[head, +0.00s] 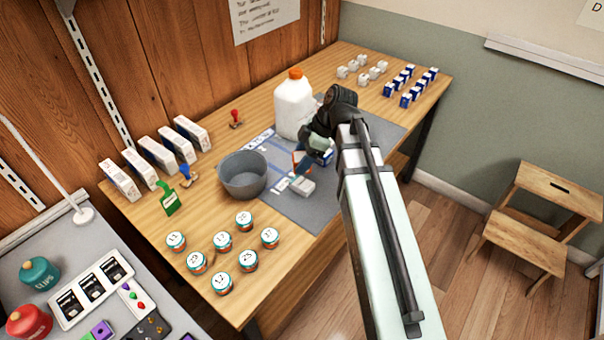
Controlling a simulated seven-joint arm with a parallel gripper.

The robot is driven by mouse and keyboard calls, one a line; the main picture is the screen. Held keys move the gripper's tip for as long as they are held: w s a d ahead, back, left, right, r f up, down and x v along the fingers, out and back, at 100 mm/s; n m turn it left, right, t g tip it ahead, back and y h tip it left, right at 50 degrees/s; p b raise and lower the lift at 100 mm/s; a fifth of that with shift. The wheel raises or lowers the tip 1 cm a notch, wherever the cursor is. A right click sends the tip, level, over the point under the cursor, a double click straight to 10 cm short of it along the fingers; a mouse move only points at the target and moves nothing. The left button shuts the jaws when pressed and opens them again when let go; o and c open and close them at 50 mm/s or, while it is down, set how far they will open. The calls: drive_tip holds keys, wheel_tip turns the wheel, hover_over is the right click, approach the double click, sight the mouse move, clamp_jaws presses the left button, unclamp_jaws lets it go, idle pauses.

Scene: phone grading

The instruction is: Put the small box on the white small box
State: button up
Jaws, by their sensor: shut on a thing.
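My gripper (312,152) is over the grey mat (283,209), in front of the white jug. It is shut on a small box, with a blue and white piece (326,157) showing beside the jaws; the wrist and arm hide much of it. A white small box (302,186) lies on the mat a little below the jaws in the picture. From this view I cannot tell how high the held box is above the mat.
A grey bowl (243,176) stands left of the mat, and a white jug (294,104) with an orange cap stands behind it. Several numbered tins (223,241) are at the front. Blue boxes (409,86) and small white boxes (362,72) stand at the back. A stool (537,228) is at right.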

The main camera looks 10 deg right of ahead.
sight(302, 182)
drive_tip(key=shift+f, duration=3)
drive_tip(key=shift+f, duration=0.15)
drive_tip(key=o, duration=1.1)
drive_tip(key=v, duration=1.2)
drive_tip(key=shift+r, duration=0.2)
